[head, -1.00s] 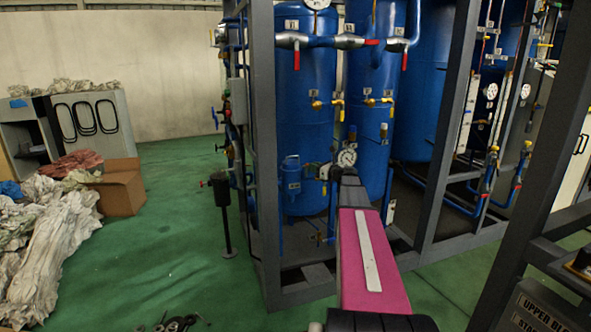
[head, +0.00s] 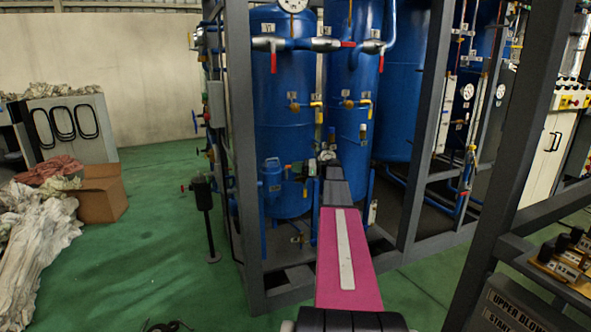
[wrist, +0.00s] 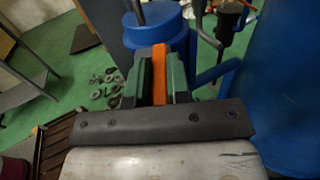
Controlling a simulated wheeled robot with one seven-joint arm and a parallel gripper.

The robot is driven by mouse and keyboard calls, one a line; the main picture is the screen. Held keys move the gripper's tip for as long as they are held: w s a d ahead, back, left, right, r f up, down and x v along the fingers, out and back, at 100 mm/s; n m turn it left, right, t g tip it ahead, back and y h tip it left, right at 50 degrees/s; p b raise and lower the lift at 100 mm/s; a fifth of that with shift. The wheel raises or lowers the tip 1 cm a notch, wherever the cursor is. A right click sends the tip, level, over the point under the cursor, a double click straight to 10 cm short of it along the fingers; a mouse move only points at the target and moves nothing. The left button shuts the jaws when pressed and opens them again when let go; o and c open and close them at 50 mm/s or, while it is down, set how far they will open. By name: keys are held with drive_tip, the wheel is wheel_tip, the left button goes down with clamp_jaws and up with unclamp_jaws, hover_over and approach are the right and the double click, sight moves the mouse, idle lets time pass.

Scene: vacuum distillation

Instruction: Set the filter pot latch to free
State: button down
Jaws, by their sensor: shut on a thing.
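A small blue pot (head: 272,178) with a loop on top, which looks like the filter pot, stands low among the blue vessels in the head view. A round blue body shows beyond the fingers in the wrist view (wrist: 158,32), likely the same pot. My gripper (wrist: 160,72) is shut on an orange bar (wrist: 159,56), which looks like the latch handle. The bar lies between the two green-and-dark finger pads and touches them. In the head view my arm hides the fingers and the bar. I cannot tell the latch's setting.
Tall blue tanks (head: 292,95) stand inside a grey steel frame (head: 241,150) around my arm. A thin black stand (head: 207,215) is left of the frame. A cardboard box (head: 100,193) and rags lie on the green floor at left. A dark panel (head: 530,310) is near at right.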

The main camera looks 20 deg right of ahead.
idle(0.4)
drive_tip(key=c, duration=1.1)
unclamp_jaws()
drive_tip(key=v, duration=1)
drive_tip(key=shift+s+d, duration=0.1)
drive_tip(key=shift+d, duration=0.25)
